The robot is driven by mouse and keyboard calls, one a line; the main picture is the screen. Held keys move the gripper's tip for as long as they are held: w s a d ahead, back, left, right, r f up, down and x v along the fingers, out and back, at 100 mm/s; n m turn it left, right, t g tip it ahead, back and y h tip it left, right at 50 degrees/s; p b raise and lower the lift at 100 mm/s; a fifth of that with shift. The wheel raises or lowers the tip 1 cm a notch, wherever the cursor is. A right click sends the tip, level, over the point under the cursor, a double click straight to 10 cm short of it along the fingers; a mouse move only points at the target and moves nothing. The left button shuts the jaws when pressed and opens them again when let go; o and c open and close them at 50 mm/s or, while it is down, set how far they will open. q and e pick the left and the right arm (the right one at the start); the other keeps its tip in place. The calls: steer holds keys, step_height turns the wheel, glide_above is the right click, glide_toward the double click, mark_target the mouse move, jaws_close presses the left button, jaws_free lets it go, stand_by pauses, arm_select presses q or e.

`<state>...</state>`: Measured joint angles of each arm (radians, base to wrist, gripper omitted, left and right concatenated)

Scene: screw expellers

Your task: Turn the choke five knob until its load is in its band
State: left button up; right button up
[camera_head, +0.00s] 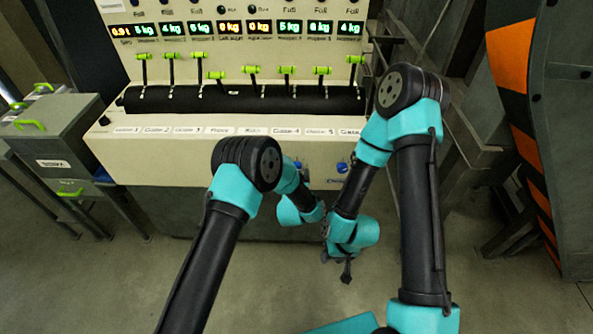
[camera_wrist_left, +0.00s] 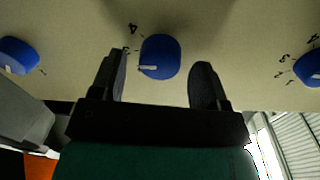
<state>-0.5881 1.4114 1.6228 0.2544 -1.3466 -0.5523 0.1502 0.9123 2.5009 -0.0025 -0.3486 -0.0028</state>
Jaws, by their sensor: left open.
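A blue knob (camera_wrist_left: 160,56) with a white pointer mark is on the cream panel, in the middle of the left wrist view. Its pointer aims left, near printed numbers, one of which looks like 4. My left gripper (camera_wrist_left: 160,72) is open, one finger on each side of this knob, with gaps between. In the head view my left arm largely hides that gripper. Blue knobs also show there on the panel front, one at the right (camera_head: 342,167). Knob labels are too small to read surely. My right gripper (camera_head: 346,270) hangs below the panel, away from the knobs; its jaw state is unclear.
Green-handled levers (camera_head: 251,70) stand above a black roller (camera_head: 240,98). Neighbouring blue knobs (camera_wrist_left: 17,56) (camera_wrist_left: 308,68) flank the middle one. A grey bin (camera_head: 55,140) stands left, an orange-black striped guard (camera_head: 515,100) right.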

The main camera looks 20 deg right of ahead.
arm_select(q)
steer(key=shift+w+d, duration=0.15)
steer(key=shift+w, duration=0.25)
steer(key=c, duration=0.9)
